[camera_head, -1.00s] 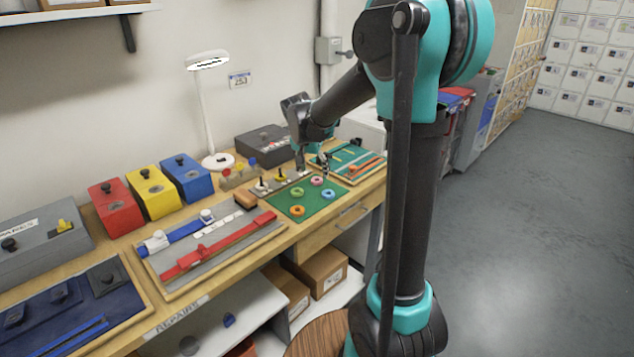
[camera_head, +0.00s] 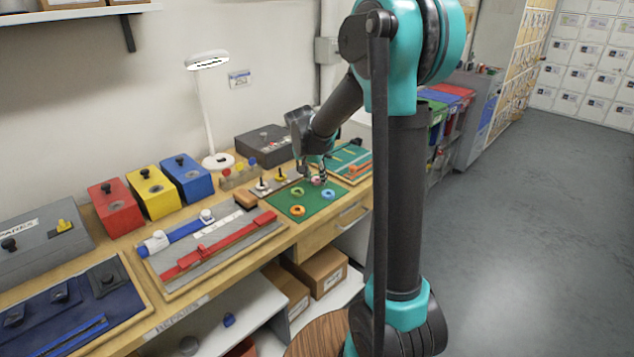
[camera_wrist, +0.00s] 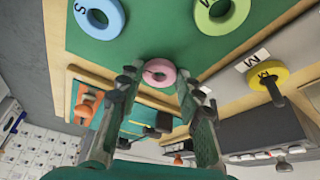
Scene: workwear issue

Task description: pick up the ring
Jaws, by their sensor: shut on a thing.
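A pink ring (camera_wrist: 167,66) lies between my fingertips (camera_wrist: 157,78) in the wrist view, and my gripper is shut on it. In the head view the pink ring (camera_head: 316,182) shows small and partly covered at my gripper (camera_head: 312,176), low over the green mat (camera_head: 313,206). A blue ring (camera_wrist: 119,18) and a green ring (camera_wrist: 229,25) lie on the mat in the wrist view. An orange ring (camera_head: 297,211) is at the mat's front in the head view. A yellow ring (camera_wrist: 260,68) sits around a dark peg beside the mat.
A peg strip (camera_head: 271,187) borders the mat's left side. A dark grey box (camera_head: 263,144) stands behind, and a teal tool board (camera_head: 345,157) lies to the right. A tray with red and blue strips (camera_head: 221,255) lies to the left. A lamp (camera_head: 217,160) stands near the wall.

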